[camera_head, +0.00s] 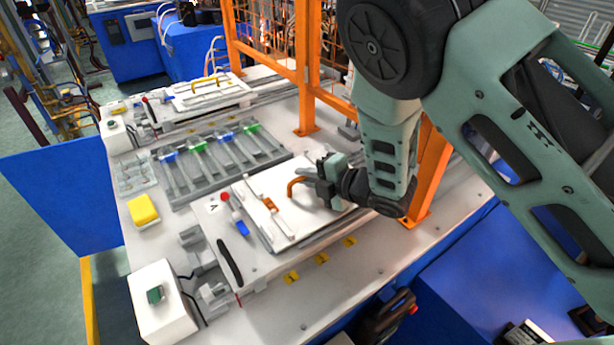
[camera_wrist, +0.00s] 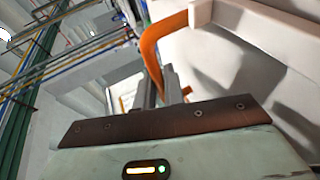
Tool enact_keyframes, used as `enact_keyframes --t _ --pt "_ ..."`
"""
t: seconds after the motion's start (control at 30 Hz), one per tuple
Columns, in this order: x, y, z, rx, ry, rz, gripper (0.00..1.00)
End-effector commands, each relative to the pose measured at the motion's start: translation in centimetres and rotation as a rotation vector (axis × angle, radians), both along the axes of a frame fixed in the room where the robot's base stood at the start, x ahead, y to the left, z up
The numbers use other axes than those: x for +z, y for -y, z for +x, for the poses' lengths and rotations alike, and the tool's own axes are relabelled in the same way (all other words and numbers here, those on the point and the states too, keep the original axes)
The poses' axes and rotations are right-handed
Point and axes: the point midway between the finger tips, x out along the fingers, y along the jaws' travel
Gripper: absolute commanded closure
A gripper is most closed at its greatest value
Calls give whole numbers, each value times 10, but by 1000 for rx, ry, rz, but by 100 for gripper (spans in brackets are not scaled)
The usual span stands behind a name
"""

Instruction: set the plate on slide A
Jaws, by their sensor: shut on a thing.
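A white plate (camera_head: 262,222) with an orange handle (camera_head: 296,184) is over the near slide, which bears the letter A (camera_head: 214,208). The plate looks flat and lined up with the slide. I cannot tell whether it rests on it or is slightly above. My gripper (camera_head: 310,180) is shut on the orange handle at the plate's right part. In the wrist view the handle (camera_wrist: 166,42) runs down to my fingers (camera_wrist: 166,88), and the white plate (camera_wrist: 265,45) fills the upper right. My fingers hide part of the handle's grip.
A grey rack (camera_head: 215,165) with blue and green clips lies behind. A second slide with a yellow-handled plate (camera_head: 205,93) is at the back. A yellow block (camera_head: 143,210) and a white box with a green button (camera_head: 160,300) stand left. Orange fence posts (camera_head: 306,90) rise behind my arm.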

Motion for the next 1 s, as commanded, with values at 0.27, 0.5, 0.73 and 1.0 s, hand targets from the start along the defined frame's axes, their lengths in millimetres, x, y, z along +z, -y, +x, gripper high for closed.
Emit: enact_keyframes --t 0.27,0.5,0.73,1.0 --pt "-1 0 0 0 1 1 100" --pt "-3 0 0 0 0 0 100" --pt "-4 0 0 0 -1 -2 100" --pt "-4 0 0 0 -2 -2 64"
